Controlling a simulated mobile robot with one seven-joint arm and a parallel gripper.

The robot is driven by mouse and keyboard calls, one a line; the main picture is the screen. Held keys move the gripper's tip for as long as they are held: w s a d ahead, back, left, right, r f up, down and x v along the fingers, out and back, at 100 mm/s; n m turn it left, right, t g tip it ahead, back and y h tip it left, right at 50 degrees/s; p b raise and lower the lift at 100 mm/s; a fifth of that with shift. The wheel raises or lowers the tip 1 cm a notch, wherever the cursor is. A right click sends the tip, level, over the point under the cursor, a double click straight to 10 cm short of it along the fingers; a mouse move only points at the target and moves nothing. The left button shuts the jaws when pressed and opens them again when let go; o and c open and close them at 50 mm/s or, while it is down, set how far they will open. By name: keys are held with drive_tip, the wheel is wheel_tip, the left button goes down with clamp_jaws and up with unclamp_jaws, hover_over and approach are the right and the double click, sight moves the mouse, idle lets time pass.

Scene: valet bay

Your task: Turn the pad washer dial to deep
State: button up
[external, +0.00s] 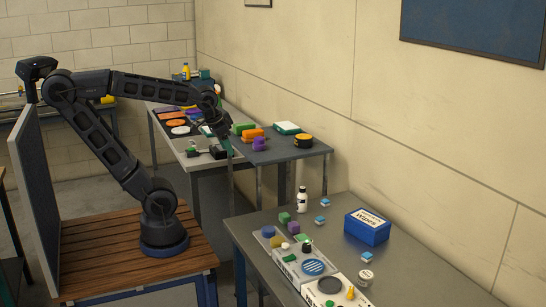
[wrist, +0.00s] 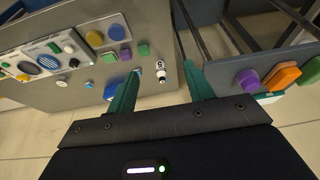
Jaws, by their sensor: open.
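Two white panel units stand on the near table in the external view. One (external: 290,267) has a blue striped round pad (external: 313,267), a green block and a small dark knob (external: 306,247). My gripper (wrist: 160,70) is open and empty, away from the panels, by the back table.
A blue wipes box (external: 367,227), a white bottle (external: 302,199) and several small blocks share the near table (external: 405,267). The back table (external: 300,152) holds orange, green and purple things. A floor gap separates the tables.

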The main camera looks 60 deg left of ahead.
drive_tip(key=w+d+f+g, duration=0.1)
drive_tip(key=w+d+f, duration=0.1)
drive_tip(key=w+d, duration=0.6)
drive_tip(key=n+g, duration=0.1)
drive_tip(key=g, duration=0.2)
hover_over(307, 245)
wheel_tip(307, 245, down, 14)
wheel_tip(307, 245, down, 11)
drive_tip(key=shift+r, duration=0.15)
drive_tip(key=shift+c, duration=0.2)
drive_tip(key=c, duration=0.9)
